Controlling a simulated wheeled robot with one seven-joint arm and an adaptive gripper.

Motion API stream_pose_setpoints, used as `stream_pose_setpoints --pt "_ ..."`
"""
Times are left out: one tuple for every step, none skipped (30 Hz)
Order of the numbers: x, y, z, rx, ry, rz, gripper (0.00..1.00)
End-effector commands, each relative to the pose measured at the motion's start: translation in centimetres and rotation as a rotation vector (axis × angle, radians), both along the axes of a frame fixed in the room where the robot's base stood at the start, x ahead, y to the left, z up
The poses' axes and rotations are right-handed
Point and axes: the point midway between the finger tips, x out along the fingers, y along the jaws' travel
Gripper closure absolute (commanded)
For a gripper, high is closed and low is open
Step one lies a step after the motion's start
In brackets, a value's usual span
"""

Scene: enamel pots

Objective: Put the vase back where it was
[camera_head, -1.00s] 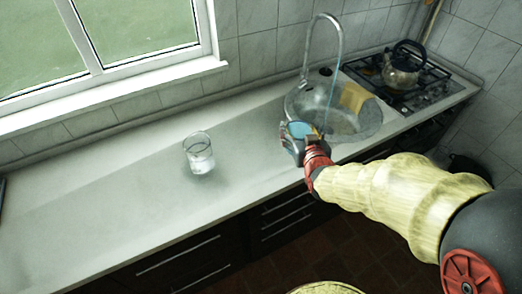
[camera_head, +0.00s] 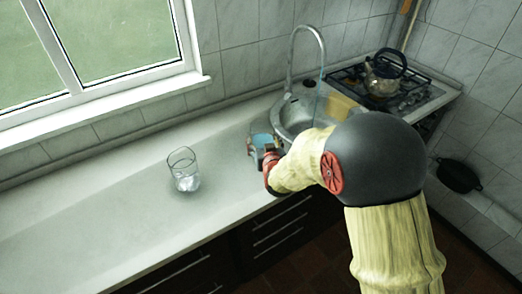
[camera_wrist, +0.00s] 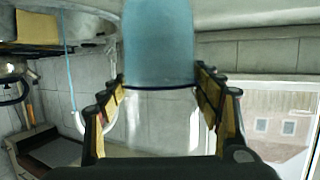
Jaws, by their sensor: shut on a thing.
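The vase (camera_wrist: 160,40) is clear glass with a blue part. It fills the middle of the wrist view, which looks upside down, with the blue part towards the counter. My gripper (camera_wrist: 160,82) is shut on it, one finger on each side of the clear part. In the head view the vase (camera_head: 262,141) shows as a blue patch at my gripper (camera_head: 266,156), over the counter just left of the sink. My arm hides part of it. I cannot tell whether it touches the counter.
A kettle (camera_head: 383,76) sits on the stove at the right. The counter's left part is bare.

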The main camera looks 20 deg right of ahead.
Motion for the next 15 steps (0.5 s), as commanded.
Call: stream_pose_setpoints --pt "0.5 0.1 -0.2 0.000 -0.006 0.000 0.80" --pt "0.6 0.2 -0.3 0.000 -0.006 0.000 0.80" --pt "0.7 0.2 -0.5 -0.001 -0.007 0.000 0.80" --pt "0.8 0.2 -0.5 -0.001 -0.007 0.000 0.80" --pt "0.9 0.2 -0.6 -0.001 -0.007 0.000 0.80" --pt "1.0 0.3 -0.7 -0.001 -0.007 0.000 0.80" --pt "1.1 0.3 -0.8 -0.001 -0.007 0.000 0.80" --pt "1.2 0.3 -1.0 -0.001 -0.007 0.000 0.80" --pt "1.4 0.4 -1.3 -0.001 -0.007 0.000 0.80" --pt "1.4 0.4 -1.7 0.000 -0.006 0.000 0.80" --pt "1.4 0.4 -2.1 0.000 -0.005 0.000 0.80" --pt "1.3 0.4 -2.8 0.000 -0.003 0.000 0.80" --pt "1.3 0.4 -3.2 0.000 -0.003 0.000 0.80" --pt "1.3 0.4 -3.6 0.000 -0.004 0.000 0.80" --pt "1.3 0.4 -4.0 0.001 -0.005 0.000 0.80"
